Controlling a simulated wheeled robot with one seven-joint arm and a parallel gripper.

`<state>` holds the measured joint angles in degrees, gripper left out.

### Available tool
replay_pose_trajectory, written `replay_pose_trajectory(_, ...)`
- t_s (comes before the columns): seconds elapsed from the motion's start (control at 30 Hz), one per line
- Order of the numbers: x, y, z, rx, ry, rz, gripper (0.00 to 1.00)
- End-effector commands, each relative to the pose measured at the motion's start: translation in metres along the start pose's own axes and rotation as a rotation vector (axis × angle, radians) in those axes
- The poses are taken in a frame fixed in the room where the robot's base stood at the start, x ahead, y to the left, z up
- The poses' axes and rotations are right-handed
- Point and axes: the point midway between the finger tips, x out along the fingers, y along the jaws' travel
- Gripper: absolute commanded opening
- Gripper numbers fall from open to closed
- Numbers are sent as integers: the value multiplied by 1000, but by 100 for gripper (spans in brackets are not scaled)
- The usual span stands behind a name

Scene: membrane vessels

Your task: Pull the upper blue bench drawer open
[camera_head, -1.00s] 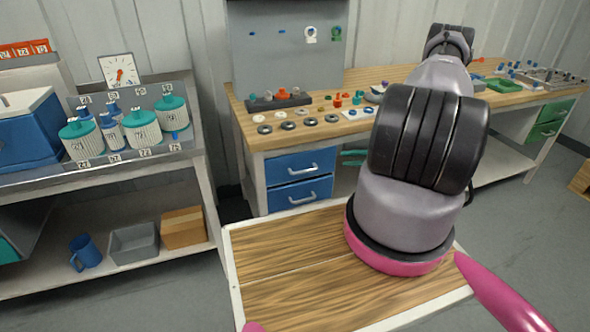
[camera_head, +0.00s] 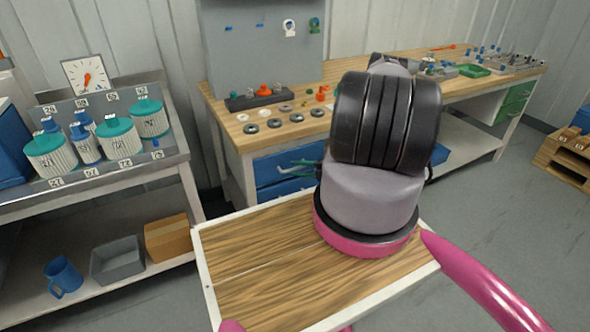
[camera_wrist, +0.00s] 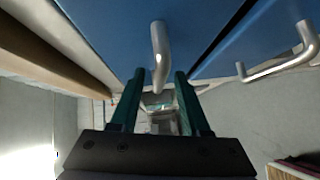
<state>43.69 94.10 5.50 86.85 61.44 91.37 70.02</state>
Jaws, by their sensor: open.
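The upper blue drawer (camera_head: 268,168) is in the bench front below the wooden top and looks shut. The lower blue drawer (camera_head: 275,191) is right under it. The lower drawer's handle (camera_wrist: 285,65) is off to the right, clear of the fingers.
The wooden bench top (camera_head: 240,128) overhangs the drawers and carries rings and small parts. A metal shelf unit (camera_head: 172,165) with teal-lidded vessels stands to the left. My own wood-topped base lies in front of the drawers. Open floor (camera_head: 480,230) is on the right.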

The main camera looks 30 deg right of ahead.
Motion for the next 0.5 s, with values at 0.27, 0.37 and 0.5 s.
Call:
replay_pose_trajectory(0.27,13,0,0,1,-1,0,46)
replay_pose_trajectory(0.37,12,0,0,1,-1,0,46)
replay_pose_trajectory(0.5,12,0,0,1,-1,0,20)
